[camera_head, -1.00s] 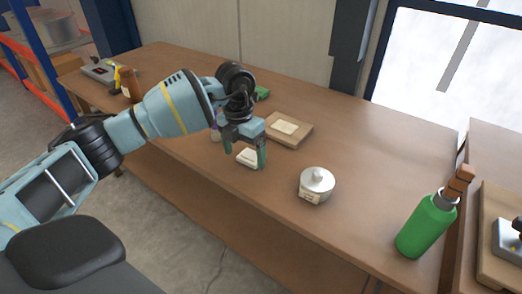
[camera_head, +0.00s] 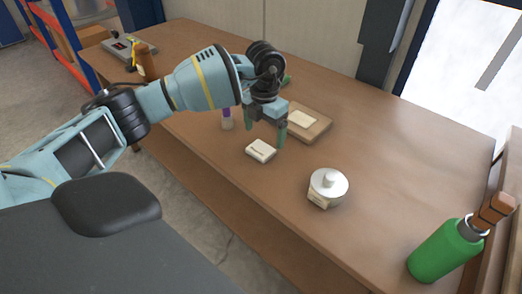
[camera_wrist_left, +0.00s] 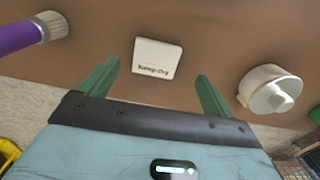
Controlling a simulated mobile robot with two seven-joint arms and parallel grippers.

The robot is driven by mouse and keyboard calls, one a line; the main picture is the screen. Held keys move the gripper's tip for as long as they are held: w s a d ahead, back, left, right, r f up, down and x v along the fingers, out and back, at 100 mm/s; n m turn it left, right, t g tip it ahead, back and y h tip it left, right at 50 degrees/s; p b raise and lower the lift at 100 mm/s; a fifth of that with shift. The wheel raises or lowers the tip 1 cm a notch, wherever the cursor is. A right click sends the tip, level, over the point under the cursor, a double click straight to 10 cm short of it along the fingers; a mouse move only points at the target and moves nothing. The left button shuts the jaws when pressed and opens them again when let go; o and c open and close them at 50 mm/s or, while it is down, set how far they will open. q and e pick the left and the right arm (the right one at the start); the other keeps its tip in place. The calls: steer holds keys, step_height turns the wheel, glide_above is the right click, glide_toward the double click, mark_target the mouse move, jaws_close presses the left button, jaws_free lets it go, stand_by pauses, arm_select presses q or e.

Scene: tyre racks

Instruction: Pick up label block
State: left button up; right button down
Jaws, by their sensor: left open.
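The label block, a small white block (camera_head: 261,150), lies on the brown workbench just below my left gripper. In the left wrist view the block (camera_wrist_left: 158,58) shows dark print reading "keep dry" and lies beyond the fingertips, between their lines. My left gripper (camera_head: 265,139) is open, with its green fingers apart and pointing down at the block. The gap between the fingers (camera_wrist_left: 158,80) is empty in the left wrist view. Whether the fingertips touch the bench is hard to tell. My right gripper is not in view.
A purple-handled brush (camera_wrist_left: 28,35) is on the left in the wrist view. A wooden board with a pale card (camera_head: 308,121) lies behind the gripper. A green bottle (camera_head: 445,250) is at the right. The bench's front edge is near.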

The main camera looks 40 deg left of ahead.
mark_target(261, 149)
arm_select(q)
steer(key=f, duration=0.4)
steer(key=shift+s+a, duration=0.35)
steer(key=shift+f, duration=0.6)
steer(key=shift+c, duration=0.4)
steer(key=c, duration=1)
